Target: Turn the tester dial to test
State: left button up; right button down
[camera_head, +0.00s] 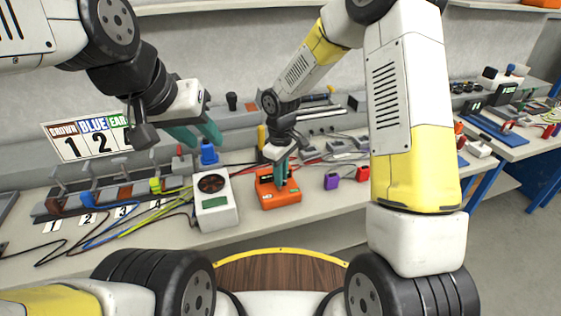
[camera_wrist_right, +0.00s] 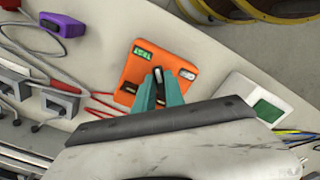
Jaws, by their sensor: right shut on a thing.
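The orange tester (camera_head: 290,199) lies on the bench near the middle of the head view. It also shows in the right wrist view (camera_wrist_right: 133,77), with a green label on its top and a small dark-and-white part beside the fingers. My right gripper (camera_head: 281,172) points down onto the tester's top. Its teal fingers (camera_wrist_right: 159,86) are shut on the dial, which is mostly hidden between them, so its setting cannot be read.
A white device (camera_head: 218,216) with a round black face stands left of the tester. A blue connector (camera_head: 209,152) is behind it. Cables and numbered clamps fill the left side. The bench front is mostly clear.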

jog(key=shift+w+n, duration=0.1)
jog(key=shift+n, duration=0.6)
jog(key=c, duration=1.4)
grip_release()
notch_tip(320, 180, up, 8)
jog(key=shift+f, duration=0.1)
